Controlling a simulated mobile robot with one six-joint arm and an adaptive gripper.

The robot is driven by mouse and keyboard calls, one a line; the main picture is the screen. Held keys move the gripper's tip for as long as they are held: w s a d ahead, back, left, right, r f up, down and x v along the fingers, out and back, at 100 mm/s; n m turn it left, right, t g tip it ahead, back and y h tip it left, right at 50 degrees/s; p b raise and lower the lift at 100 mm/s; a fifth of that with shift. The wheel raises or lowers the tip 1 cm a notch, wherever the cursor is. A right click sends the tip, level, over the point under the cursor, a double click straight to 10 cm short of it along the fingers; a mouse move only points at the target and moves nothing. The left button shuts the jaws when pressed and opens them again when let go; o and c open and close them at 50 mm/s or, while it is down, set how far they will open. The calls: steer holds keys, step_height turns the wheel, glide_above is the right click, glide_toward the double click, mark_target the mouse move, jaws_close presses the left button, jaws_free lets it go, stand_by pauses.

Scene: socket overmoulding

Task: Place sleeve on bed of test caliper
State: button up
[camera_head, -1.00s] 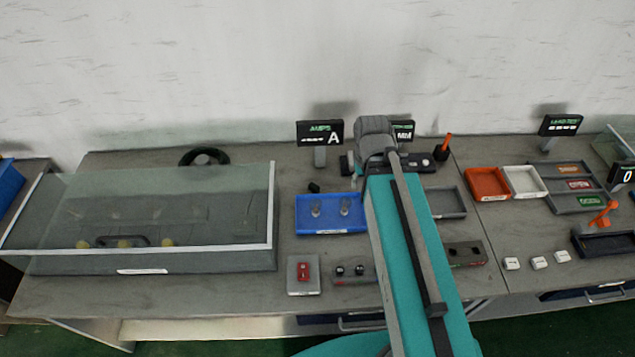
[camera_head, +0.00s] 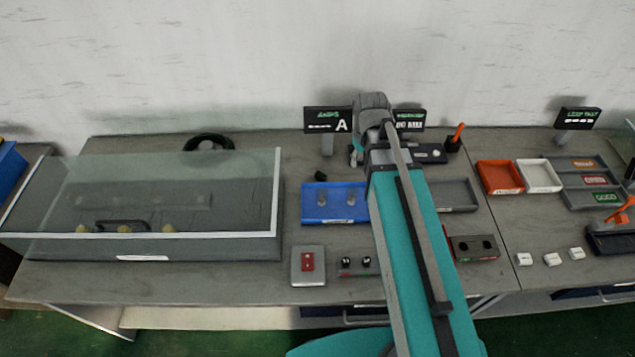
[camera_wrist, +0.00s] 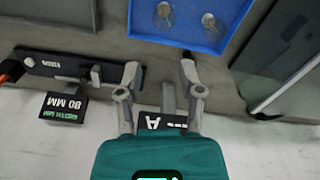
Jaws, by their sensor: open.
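My gripper (camera_wrist: 160,70) is open and nothing shows between its fingers in the wrist view. The test caliper is a long black bar (camera_wrist: 60,66) with a white label and a grey jaw; its right end is beside my left fingertip. It also shows in the head view (camera_head: 428,150), partly behind my arm. I cannot make out a sleeve on its bed. Two small clear-grey pieces, possibly sleeves, stand in the blue tray (camera_head: 312,212), whose floor also shows in the wrist view (camera_wrist: 185,22). In the head view, my arm mostly hides the gripper.
An "A" sign (camera_head: 328,120) and an "80 MM" sign (camera_wrist: 64,108) stand behind the work area. A small black piece (camera_head: 320,176) lies behind the blue tray. A glass-covered case (camera_head: 150,245) fills the left. Orange (camera_head: 500,188) and white (camera_head: 540,188) trays stand right.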

mark_target(322, 175)
steer(key=w+a+f+n+b, duration=0.6)
steer(key=w+a+f, duration=0.2)
steer(key=w+a, duration=0.2)
steer(key=shift+w+a+b, duration=0.3)
steer(key=shift+w+b, duration=0.05)
steer(key=shift+w, duration=0.75)
steer(key=shift+f, duration=0.15)
step_height(322, 175, down, 8)
steer(key=b, duration=0.8)
steer(key=shift+f+b, duration=0.25)
steer(key=shift+b, duration=0.05)
steer(key=shift+f, duration=0.1)
steer(key=shift+s+f+b, duration=0.15)
steer(key=shift+f+b, duration=1.1)
steer(key=shift+b, duration=0.05)
steer(key=shift+s+f+b, duration=0.1)
steer(key=shift+f+b, duration=1.15)
steer(key=shift+b, duration=0.05)
